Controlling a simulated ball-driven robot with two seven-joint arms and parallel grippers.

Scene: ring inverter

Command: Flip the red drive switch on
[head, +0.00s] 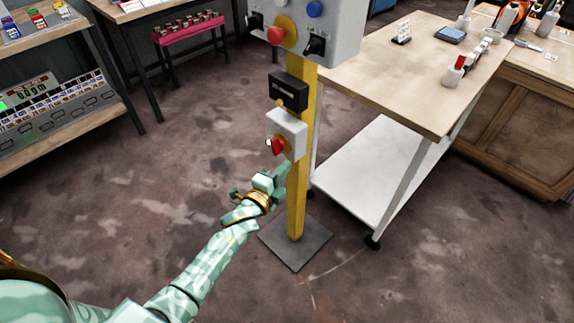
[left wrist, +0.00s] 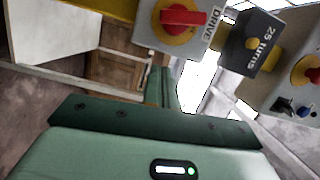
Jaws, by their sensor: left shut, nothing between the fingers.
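The red drive switch (head: 275,146) is a red rotary handle on a yellow disc, set on a pale grey box on a yellow post. In the left wrist view the red handle (left wrist: 184,17) is at the top, beside the label "DRIVE". My left gripper (head: 284,169) is just below the switch box in the head view, its fingers shut and empty. The shut fingers (left wrist: 160,87) also show in the left wrist view, apart from the handle. Whether the fingertips touch the box or post is unclear. My right gripper is not in view.
A black counter box (head: 289,91) marked "25 turns" sits above the switch. Higher up is a grey control panel (head: 335,35) with knobs and buttons. The post stands on a metal base plate (head: 296,245). A wooden-topped table (head: 400,85) is close on the right. Floor at left is clear.

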